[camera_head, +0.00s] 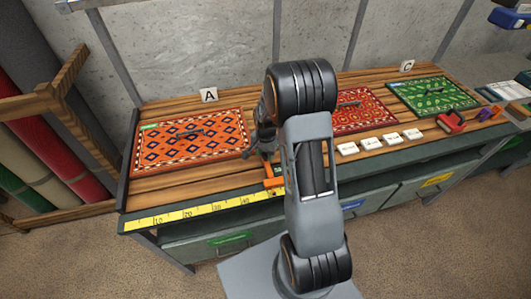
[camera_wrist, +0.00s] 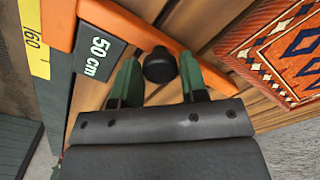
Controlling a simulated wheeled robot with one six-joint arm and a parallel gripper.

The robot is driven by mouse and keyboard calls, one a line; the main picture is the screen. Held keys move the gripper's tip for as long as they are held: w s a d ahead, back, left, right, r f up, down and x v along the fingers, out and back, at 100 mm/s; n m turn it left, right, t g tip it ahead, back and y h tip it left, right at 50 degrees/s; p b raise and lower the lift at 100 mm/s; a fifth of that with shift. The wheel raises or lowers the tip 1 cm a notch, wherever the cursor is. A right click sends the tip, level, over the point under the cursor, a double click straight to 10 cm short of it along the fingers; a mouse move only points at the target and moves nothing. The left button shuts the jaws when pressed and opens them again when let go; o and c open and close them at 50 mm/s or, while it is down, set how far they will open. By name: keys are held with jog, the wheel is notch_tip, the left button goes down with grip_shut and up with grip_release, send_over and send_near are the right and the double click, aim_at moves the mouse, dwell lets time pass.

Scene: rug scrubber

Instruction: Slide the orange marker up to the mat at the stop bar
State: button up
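A dark bar (camera_head: 128,155) runs along the bench's left end.
A red mat (camera_head: 375,112), partly behind my arm, and a green mat (camera_head: 432,95) by sign C lie to the right. Several white cards (camera_head: 371,142) and a red tool (camera_head: 452,122) are near the front edge. The tape (camera_head: 200,211) is clear left of the marker.

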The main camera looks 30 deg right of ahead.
jog(key=c, duration=0.4)
jog(key=shift+o, duration=0.2)
jog(key=shift+w+a+f+b, duration=0.15)
jog(key=shift+a+b, duration=0.35)
jog(key=shift+a, duration=0.3)
jog(key=o, duration=0.8)
notch_tip(320, 180, up, 14)
jog(key=shift+r+b, duration=0.1)
jog(key=shift+b, duration=0.6)
